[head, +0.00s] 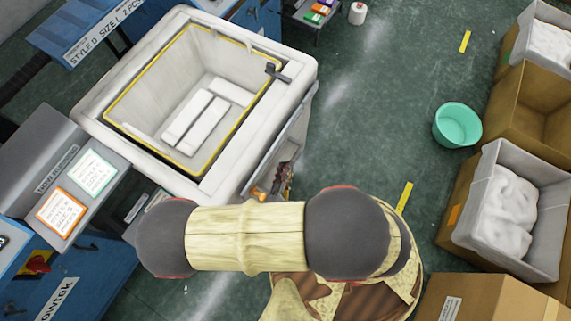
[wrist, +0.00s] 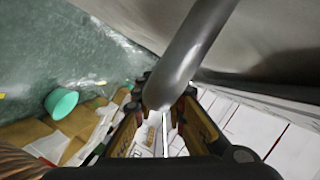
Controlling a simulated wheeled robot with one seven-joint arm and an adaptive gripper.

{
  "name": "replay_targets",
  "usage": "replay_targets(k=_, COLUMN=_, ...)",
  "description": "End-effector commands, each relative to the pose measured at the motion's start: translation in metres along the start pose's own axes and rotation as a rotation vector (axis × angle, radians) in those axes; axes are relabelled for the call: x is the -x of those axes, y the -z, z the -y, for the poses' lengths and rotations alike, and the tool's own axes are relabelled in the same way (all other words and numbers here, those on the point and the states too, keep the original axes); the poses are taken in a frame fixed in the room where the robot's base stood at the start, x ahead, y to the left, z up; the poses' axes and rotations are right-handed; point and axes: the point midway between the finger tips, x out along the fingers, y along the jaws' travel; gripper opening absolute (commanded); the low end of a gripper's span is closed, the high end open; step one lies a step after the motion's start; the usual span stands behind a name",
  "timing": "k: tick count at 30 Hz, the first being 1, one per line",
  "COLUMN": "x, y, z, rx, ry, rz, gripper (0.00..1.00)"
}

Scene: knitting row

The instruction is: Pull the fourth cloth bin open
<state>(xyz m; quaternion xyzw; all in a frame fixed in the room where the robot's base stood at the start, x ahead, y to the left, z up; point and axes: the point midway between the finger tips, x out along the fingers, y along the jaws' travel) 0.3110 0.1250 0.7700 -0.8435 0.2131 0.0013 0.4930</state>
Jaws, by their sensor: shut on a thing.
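A large pale bin (head: 300,62) with a yellow-edged opening stands at upper left in the head view. White blocks lie inside it, and a small dark latch-like part sits on its rim. My gripper (head: 273,186) is low beside the bin's right-hand side, partly hidden by my arm. In the wrist view my gripper (wrist: 168,98) is shut on a thick grey curved handle (wrist: 188,50). The handle runs up in front of a grey panel (wrist: 275,35). Where the handle joins the panel is not clear, and I cannot read a bin number.
A blue machine front (head: 95,285) with label cards is at left. Green floor (head: 370,100) is open to the right of the bin.

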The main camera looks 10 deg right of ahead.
Motion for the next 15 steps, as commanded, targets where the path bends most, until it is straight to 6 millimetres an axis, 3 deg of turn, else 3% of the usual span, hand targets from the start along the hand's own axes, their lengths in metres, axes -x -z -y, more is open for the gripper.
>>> replay_targets(k=2, x=-0.0001, y=-0.0001, z=-0.0005, rx=0.000, ry=-0.001, rz=0.000, gripper=0.00)
replay_targets(k=3, x=-0.0001, y=-0.0002, z=-0.0004, rx=0.000, ry=-0.001, rz=0.000, gripper=0.15)
replay_targets(k=12, x=0.0000, y=-0.0005, z=0.0000, rx=0.000, ry=-0.001, rz=0.000, gripper=0.31)
replay_targets(k=15, x=0.0000, y=-0.0005, z=0.0001, rx=0.000, ry=0.000, rz=0.000, gripper=0.31)
